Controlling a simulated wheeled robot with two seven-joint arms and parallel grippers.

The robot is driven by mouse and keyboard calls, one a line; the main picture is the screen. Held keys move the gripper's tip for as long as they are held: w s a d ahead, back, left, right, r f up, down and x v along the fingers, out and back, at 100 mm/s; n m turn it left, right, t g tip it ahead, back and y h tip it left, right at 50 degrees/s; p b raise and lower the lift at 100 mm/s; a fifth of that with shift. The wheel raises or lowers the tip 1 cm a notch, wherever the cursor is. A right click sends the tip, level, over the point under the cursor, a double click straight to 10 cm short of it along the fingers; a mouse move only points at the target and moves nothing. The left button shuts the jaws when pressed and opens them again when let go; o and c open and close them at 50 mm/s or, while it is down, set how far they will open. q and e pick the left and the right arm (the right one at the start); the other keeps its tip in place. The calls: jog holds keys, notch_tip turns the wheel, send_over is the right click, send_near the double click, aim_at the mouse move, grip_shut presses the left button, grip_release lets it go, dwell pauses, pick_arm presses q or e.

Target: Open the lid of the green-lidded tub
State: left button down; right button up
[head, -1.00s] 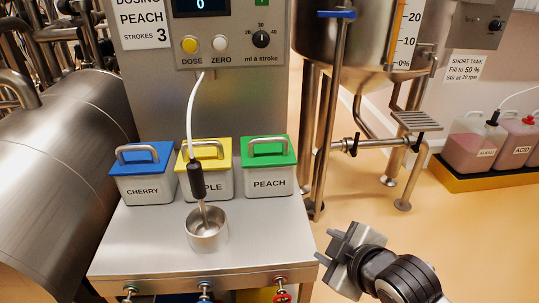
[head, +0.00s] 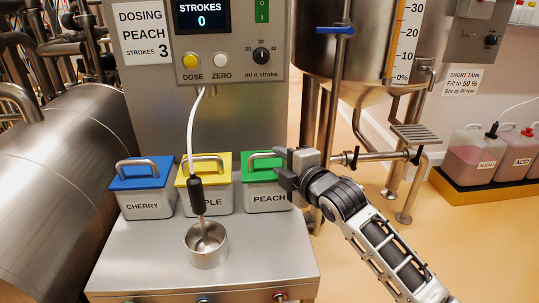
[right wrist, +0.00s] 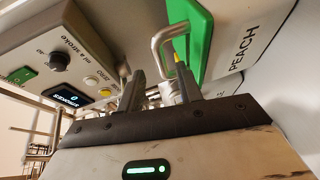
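The green-lidded tub (head: 268,198), labelled PEACH, stands at the right end of the row on the steel bench. Its green lid (head: 256,174) is closed and has a metal loop handle, partly hidden by my right gripper (head: 282,170). In the right wrist view the lid (right wrist: 203,38) and the bent handle (right wrist: 160,42) lie just beyond the fingers. My right gripper (right wrist: 160,88) is open there, its two fingers apart, with the handle's lower end showing between them. I cannot tell whether they touch it. My left gripper is not in view.
A yellow-lidded tub (head: 222,198) and a blue-lidded CHERRY tub (head: 145,203) stand left of it. A metal cup (head: 206,250) with a dosing nozzle (head: 196,196) is in front. The dosing panel (head: 232,62) rises behind; a steel tank (head: 365,45) stands to the right.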

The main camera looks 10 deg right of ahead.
aim_at(271, 156)
jog(key=x, duration=0.5)
jog(key=shift+w+a+f, duration=0.15)
jog(key=shift+w, duration=0.2)
jog(key=shift+c, duration=0.4)
grip_shut()
